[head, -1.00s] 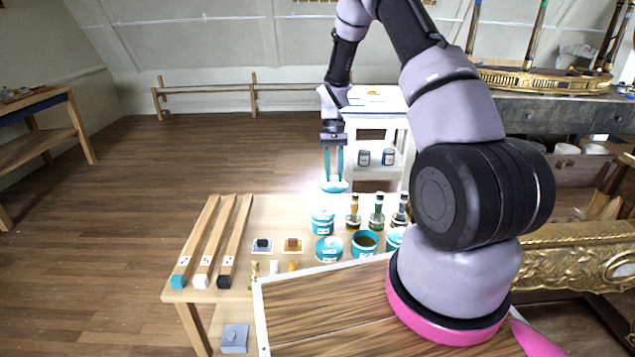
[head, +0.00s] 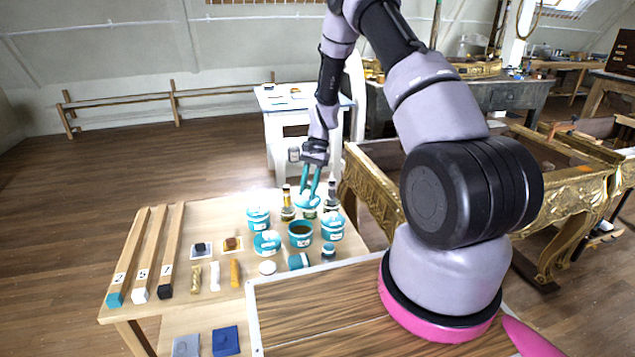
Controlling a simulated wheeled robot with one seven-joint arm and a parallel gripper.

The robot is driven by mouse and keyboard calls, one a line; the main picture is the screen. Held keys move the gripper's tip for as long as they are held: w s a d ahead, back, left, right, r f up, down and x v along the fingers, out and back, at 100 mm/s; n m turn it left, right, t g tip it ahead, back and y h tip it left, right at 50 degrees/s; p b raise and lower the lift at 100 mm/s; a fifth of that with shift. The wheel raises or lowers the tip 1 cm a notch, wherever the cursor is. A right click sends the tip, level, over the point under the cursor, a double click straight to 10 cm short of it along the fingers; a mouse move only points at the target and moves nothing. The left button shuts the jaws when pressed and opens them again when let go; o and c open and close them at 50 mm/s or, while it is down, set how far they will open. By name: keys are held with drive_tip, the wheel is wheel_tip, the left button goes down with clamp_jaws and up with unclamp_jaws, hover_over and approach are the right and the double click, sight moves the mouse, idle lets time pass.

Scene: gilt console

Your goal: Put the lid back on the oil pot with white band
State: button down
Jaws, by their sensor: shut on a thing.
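My gripper (head: 313,184) has teal fingers pointing down, shut on a pale teal lid (head: 307,203). The lid is in the air in front of the bottles, behind and slightly right of the open pot in the picture. The open teal pot (head: 300,241) stands on the wooden table with brown contents showing and pale marking on its side; whether this is a full white band is too small to tell. Lidded teal pots stand around it: one at back left (head: 258,220), one at left (head: 267,243) and one at right (head: 332,229).
Bottles (head: 287,208) stand behind the pots, one partly hidden by the held lid. A small teal jar (head: 328,253), a teal item lying in front (head: 299,261) and a white disc (head: 267,268) are near. Labelled wood strips (head: 137,250) lie left. A gilt console (head: 385,190) stands right.

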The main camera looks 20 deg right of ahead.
sight(302, 198)
drive_tip(key=w+f+m, duration=0.1)
drive_tip(key=m, duration=0.1)
drive_tip(key=a+f+m+t, duration=0.1)
drive_tip(key=f+m, duration=0.1)
drive_tip(key=m, duration=0.1)
drive_tip(key=w+f+m+t+y, duration=0.1)
drive_tip(key=f+m, duration=0.1)
drive_tip(key=shift+w+a+f+m, duration=0.1)
drive_tip(key=shift+w+a+m, duration=0.25)
drive_tip(key=shift+m, duration=0.05)
drive_tip(key=shift+m+t, duration=0.4)
drive_tip(key=shift+m, duration=0.1)
drive_tip(key=shift+w+f, duration=0.2)
drive_tip(key=shift+f, duration=3.3)
drive_tip(key=shift+f, duration=0.15)
drive_tip(key=shift+c, duration=0.2)
unclamp_jaws()
wheel_tip(302, 198, up, 7)
